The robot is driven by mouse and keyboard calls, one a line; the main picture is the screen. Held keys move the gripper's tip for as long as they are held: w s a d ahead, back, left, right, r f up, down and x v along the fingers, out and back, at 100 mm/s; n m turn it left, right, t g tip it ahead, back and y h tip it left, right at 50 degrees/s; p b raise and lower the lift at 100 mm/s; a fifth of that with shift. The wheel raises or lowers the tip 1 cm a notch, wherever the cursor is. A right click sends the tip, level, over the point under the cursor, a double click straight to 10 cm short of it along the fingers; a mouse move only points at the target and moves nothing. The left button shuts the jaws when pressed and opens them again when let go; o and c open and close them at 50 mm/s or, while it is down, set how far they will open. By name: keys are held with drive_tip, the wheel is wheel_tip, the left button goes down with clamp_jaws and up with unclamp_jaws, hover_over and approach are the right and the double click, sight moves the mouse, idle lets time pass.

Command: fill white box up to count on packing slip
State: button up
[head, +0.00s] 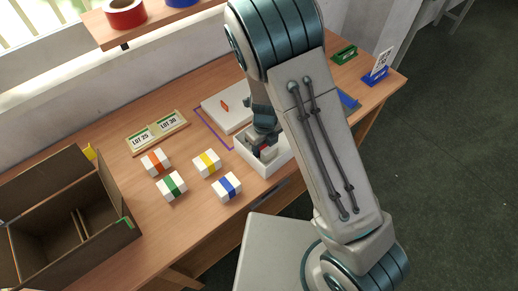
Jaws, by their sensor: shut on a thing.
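The open white box (268,172) stands on the wooden table, partly hidden behind my arm. My gripper (265,147) is over and partly inside the box, shut on a small item with a reddish patch; my fingers and arm hide most of it. The box's contents are largely hidden. To the left stand white blocks with coloured bands: orange (155,162), yellow (207,164), green (172,186) and blue (227,187). A white card in a blue stand (376,77) is at the far right; its print is too small to read.
A cardboard box (118,237) with dividers stands at the left. A "LOT 25 / LOT 30" holder (158,133) lies behind the blocks. A white slab (229,108) with an orange mark lies behind the white box. A shelf (150,26) with a red roll overhangs the back.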

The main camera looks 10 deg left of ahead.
drive_tip(key=shift+w+d+f, duration=0.3)
drive_tip(key=shift+w+f, duration=0.25)
drive_tip(key=shift+w, duration=0.05)
drive_tip(key=shift+c, duration=0.6)
drive_tip(key=shift+s+a+r, duration=0.25)
drive_tip(key=shift+s+r, duration=0.1)
drive_tip(key=shift+r, duration=0.15)
drive_tip(key=shift+s+a+r+p, duration=0.45)
drive_tip(key=shift+s+p, duration=0.2)
drive_tip(key=shift+p, duration=0.25)
drive_tip(key=o, duration=1.5)
drive_tip(key=shift+c, duration=0.2)
